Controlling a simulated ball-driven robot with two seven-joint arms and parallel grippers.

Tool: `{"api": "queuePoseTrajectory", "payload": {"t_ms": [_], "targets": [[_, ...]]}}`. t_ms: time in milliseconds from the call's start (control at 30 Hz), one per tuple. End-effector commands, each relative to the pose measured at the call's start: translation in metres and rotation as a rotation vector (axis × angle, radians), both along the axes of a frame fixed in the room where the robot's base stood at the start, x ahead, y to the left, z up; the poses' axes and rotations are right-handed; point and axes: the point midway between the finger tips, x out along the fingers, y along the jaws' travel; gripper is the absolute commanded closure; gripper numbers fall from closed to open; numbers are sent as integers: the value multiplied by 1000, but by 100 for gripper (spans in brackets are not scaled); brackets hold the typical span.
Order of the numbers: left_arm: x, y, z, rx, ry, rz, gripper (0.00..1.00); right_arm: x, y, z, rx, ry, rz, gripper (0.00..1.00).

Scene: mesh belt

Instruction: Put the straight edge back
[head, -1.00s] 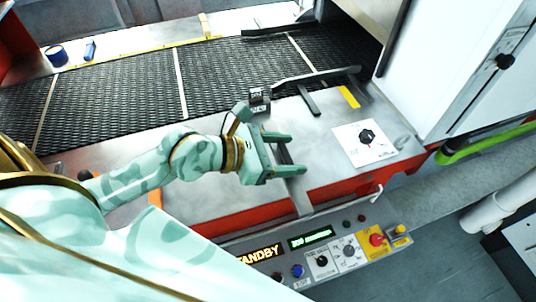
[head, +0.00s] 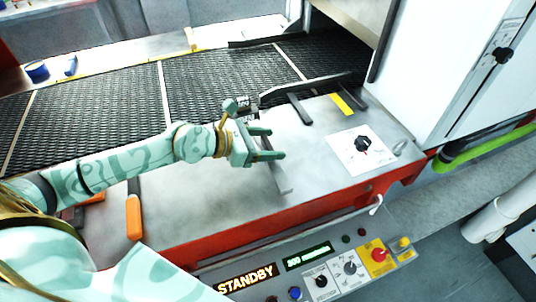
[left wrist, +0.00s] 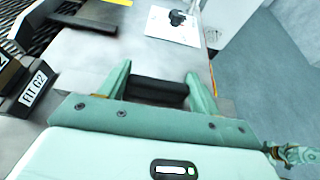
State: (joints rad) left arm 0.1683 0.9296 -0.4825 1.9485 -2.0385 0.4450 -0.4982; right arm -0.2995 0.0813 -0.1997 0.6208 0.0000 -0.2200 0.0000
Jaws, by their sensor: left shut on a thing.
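The straight edge (head: 277,178) is a thin grey bar. My left gripper (head: 282,143) is shut on it above the metal deck, and its free end points toward the deck's front edge. In the left wrist view, a dark bar (left wrist: 157,91) spans between the fingers of my left gripper (left wrist: 158,72). The fingers hide part of the straight edge in the head view, and I cannot tell whether it touches the deck. My right gripper is not in view.
Small labelled dark blocks (left wrist: 35,88) sit close to the left of the gripper. Behind lies the black mesh belt (head: 110,107) with a dark guide bar (head: 305,88). A knob plate (head: 362,150) is at right. An orange-handled tool (head: 133,215) lies at left. The middle deck is clear.

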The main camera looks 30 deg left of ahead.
Motion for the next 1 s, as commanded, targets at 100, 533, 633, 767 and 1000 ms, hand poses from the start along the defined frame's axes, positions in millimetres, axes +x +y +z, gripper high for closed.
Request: {"api": "queuePoseTrajectory", "payload": {"t_ms": [100, 533, 633, 767, 1000], "targets": [[10, 6, -15, 1, -2, 2, 78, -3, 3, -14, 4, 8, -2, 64], [7, 5, -38, 0, -2, 1, 78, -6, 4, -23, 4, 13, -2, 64], [7, 5, -40, 0, -2, 1, 78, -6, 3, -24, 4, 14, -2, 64], [7, 5, -42, 0, 0, 0, 15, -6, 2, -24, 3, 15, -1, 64], [7, 5, -42, 0, 0, 1, 15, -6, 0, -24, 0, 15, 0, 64]]}}
